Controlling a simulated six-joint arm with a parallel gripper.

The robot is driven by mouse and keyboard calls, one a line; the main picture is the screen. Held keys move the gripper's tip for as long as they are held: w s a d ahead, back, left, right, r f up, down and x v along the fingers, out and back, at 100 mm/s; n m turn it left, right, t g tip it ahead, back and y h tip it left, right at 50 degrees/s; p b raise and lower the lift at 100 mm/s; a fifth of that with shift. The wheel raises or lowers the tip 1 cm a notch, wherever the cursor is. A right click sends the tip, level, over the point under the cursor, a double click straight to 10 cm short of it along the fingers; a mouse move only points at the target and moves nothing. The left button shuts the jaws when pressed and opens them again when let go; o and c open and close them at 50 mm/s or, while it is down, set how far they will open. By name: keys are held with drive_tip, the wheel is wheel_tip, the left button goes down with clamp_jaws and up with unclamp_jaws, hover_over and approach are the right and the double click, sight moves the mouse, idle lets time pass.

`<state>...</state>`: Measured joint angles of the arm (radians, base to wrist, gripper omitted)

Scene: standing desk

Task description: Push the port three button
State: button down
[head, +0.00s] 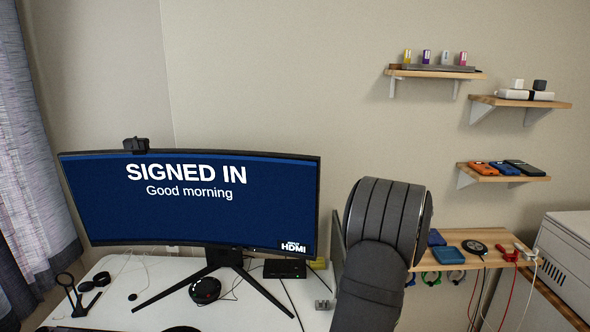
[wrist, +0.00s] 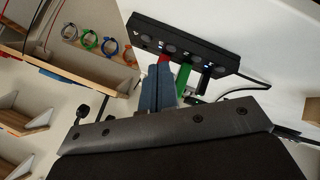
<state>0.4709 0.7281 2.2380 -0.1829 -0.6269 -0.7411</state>
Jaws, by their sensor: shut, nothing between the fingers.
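In the wrist view a long black port box (wrist: 192,40) lies on the white desk, with a row of round buttons along its face. A red plug (wrist: 164,58), a green plug (wrist: 184,76) and a dark plug (wrist: 205,76) stick out of its near side. My gripper (wrist: 157,72) is shut and empty, with its blue-grey fingertips just short of the box, beside the red plug. I cannot see any fingertip touching a button, and no port numbers are readable. In the head view my arm hides the gripper.
A monitor (head: 200,205) reading "SIGNED IN" stands on the white desk (head: 120,285). A small black box (head: 285,268) sits beside its stand. Wall shelves and a wooden side shelf (head: 490,236) with coloured cables (wrist: 90,42) are to the right in the head view.

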drive_tip(key=shift+f, duration=0.1)
idle(0.6)
drive_tip(key=shift+f, duration=0.4)
drive_tip(key=shift+f, duration=0.2)
idle(0.4)
drive_tip(key=shift+r, duration=0.7)
drive_tip(key=shift+r, duration=0.1)
wheel_tip(320, 180, up, 6)
drive_tip(key=shift+f, duration=0.1)
idle(0.4)
